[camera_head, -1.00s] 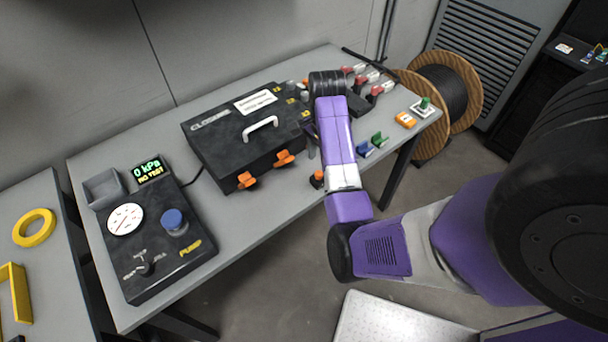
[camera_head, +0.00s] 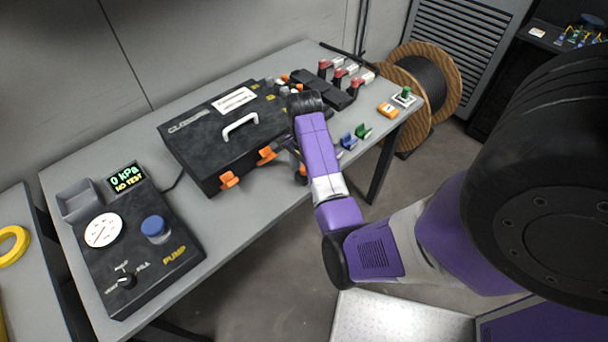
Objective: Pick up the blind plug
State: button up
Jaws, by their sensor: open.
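My arm reaches over the table, with its black wrist (camera_head: 305,103) above the right end of the black closure case (camera_head: 190,135). My gripper (camera_head: 293,150) is mostly hidden behind my purple forearm, and only a dark sliver shows low by the case's front right corner. A small orange-topped piece (camera_head: 302,171) stands on the table just below it, partly covered by my arm. It may be the blind plug, but it is too small to be sure. I see nothing held. Contact between gripper and piece cannot be made out.
Orange latches (camera_head: 229,180) stick out from the case front. Blue (camera_head: 348,141) and green (camera_head: 363,131) clips stand right of my forearm. The pump unit (camera_head: 135,245) stands left; bare tabletop (camera_head: 235,225) lies between.

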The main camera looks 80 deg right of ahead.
jog(key=c, duration=1.4)
jog(key=shift+r, duration=0.15)
